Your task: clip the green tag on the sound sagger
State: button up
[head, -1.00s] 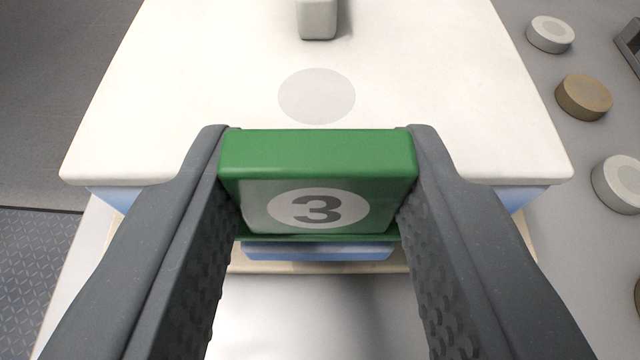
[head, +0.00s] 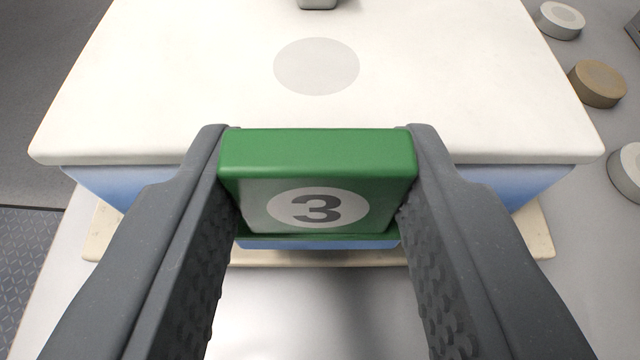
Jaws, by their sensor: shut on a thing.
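My gripper (head: 318,180) is shut on the green tag (head: 318,150), one finger on each side of it. I cannot tell whether the tag touches the sagger.
The sagger stands on a cream slab (head: 100,235) on a light grey surface. A grey block (head: 318,4) sits on the lid at the top edge. Round discs, white (head: 560,20) and tan (head: 598,84), lie to the right. Dark patterned floor (head: 30,250) shows at left.

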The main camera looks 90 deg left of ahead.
jog(key=o, duration=1)
jog(key=shift+o, duration=0.2)
jog(key=p+v, duration=0.2)
jog(key=v, duration=1.1)
jog(key=shift+d, duration=0.4)
jog(key=shift+w+r, duration=0.1)
